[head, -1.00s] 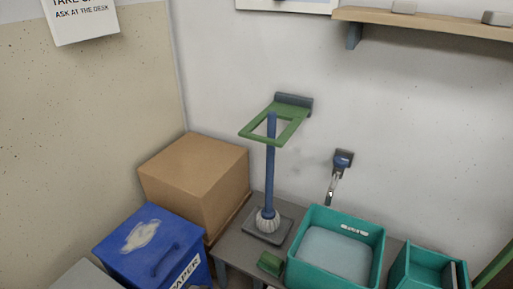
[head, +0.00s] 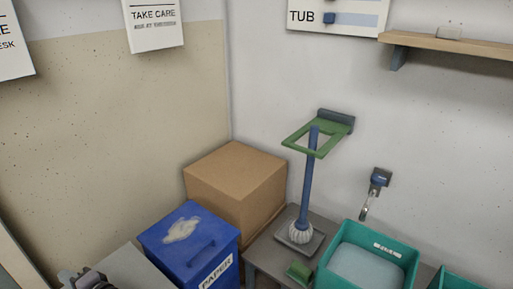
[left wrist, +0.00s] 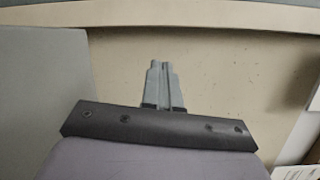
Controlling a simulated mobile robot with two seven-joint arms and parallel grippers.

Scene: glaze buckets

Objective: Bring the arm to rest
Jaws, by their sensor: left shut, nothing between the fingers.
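My left gripper (head: 88,279) shows at the bottom left edge of the head view, partly cut off, over or beside a grey surface. In the left wrist view its two fingers (left wrist: 161,68) lie together, shut and empty, pointing toward a beige wall (left wrist: 225,75). No held object shows between the fingers. My right gripper is in neither view.
A blue paper bin (head: 190,245) stands right of the gripper, with a cardboard box (head: 237,185) behind. A grey table (head: 262,255) holds a blue-handled brush (head: 308,185) within a green wall bracket (head: 290,142), a green block (head: 299,271) and a teal tub (head: 400,252).

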